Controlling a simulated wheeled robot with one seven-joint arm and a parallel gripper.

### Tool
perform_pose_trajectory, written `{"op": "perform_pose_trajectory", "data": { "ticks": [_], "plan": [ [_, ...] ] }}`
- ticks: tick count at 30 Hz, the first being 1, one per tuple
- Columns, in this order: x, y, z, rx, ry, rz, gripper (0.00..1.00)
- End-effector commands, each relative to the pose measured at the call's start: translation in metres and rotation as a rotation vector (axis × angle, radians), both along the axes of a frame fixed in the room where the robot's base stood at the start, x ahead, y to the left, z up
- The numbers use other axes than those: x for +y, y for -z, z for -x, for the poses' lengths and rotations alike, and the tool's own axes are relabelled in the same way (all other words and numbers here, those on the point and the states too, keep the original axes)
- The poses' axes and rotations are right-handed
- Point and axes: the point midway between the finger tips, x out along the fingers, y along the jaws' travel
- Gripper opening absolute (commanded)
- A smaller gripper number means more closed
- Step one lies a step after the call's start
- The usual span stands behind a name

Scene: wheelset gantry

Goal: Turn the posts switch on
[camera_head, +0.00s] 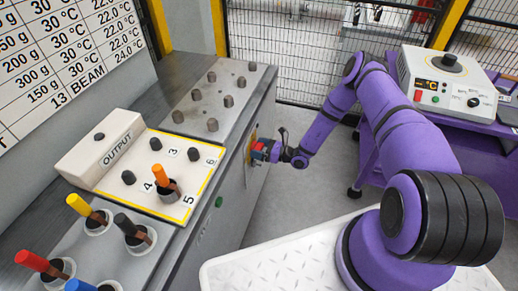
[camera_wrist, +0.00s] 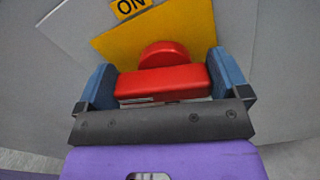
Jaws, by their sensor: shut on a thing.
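The posts switch has a red handle, seen in the wrist view (camera_wrist: 165,82), in front of a yellow plate (camera_wrist: 185,30) with an "ON" label (camera_wrist: 130,8) near its upper edge. My gripper (camera_wrist: 163,85) has its blue fingers on either side of the red handle and is shut on it. In the head view my gripper (camera_head: 266,151) is at the side face of the grey cabinet, with the red switch (camera_head: 258,149) at its fingers. The handle's full setting is partly hidden by the gripper.
The grey cabinet (camera_head: 232,190) carries several dark posts on top. A yellow-edged panel (camera_head: 205,165) holds numbered posts and an orange-handled tool (camera_head: 161,177). An "OUTPUT" box (camera_head: 100,150) is beside it. A purple cart (camera_head: 440,135) with a white device (camera_head: 445,80) stands right. Grey floor lies between.

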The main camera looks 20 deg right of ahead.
Motion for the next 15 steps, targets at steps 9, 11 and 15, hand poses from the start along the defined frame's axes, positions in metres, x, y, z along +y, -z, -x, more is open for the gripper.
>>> {"op": "perform_pose_trajectory", "data": {
  "ticks": [9,11,15],
  "plan": [
    [-0.0034,0.0000,-0.0026,0.242,0.003,-0.176,0.51],
    [-0.0040,0.0002,-0.0030,0.287,0.003,-0.210,0.51],
    [-0.0043,0.0007,-0.0037,0.395,0.003,-0.288,0.51]
  ]
}}
